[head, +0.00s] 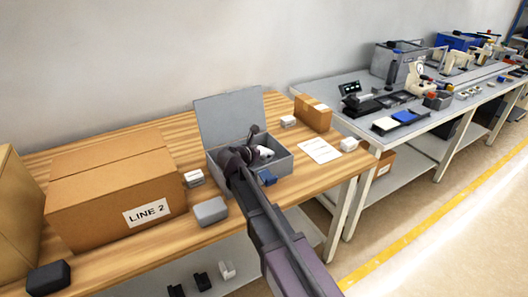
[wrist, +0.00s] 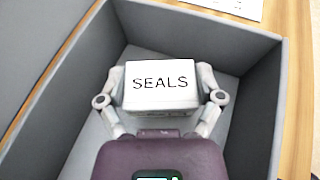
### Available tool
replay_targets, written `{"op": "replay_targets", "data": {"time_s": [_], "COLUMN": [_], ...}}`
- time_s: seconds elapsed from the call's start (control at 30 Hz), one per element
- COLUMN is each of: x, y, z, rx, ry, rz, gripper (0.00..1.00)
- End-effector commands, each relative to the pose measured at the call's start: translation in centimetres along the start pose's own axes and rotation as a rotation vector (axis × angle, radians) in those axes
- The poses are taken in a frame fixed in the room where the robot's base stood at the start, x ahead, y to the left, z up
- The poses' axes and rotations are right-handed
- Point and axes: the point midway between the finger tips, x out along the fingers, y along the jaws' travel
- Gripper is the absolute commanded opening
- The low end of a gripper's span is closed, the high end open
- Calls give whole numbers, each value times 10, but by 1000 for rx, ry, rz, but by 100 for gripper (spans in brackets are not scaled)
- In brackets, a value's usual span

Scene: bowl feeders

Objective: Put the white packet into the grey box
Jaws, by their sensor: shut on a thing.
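The white packet (wrist: 160,88), marked SEALS, is between the two fingers of my gripper (wrist: 161,82), which is shut on it. In the wrist view the packet is inside the walls of the grey box (wrist: 250,75), with bare box floor showing around it. I cannot tell whether it touches the floor. In the head view the grey box (head: 284,166) stands open on the wooden table, its lid raised at the back. My gripper (head: 250,148) reaches down into it, and the white packet (head: 265,152) partly shows beside the fingers.
A grey case (head: 211,211), a small white box (head: 194,177) and a large LINE 2 carton (head: 115,190) are to the left. A paper sheet (head: 320,151) and brown carton (head: 313,114) are to the right.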

Motion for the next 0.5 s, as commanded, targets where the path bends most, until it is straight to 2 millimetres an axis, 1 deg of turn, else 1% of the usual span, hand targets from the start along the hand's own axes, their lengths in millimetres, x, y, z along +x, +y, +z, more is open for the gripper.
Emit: {"op": "replay_targets", "data": {"time_s": [0.5], "x": [4], "y": [0], "z": [-10], "rx": [-1], "ry": [0], "rz": [1], "gripper": [29]}}
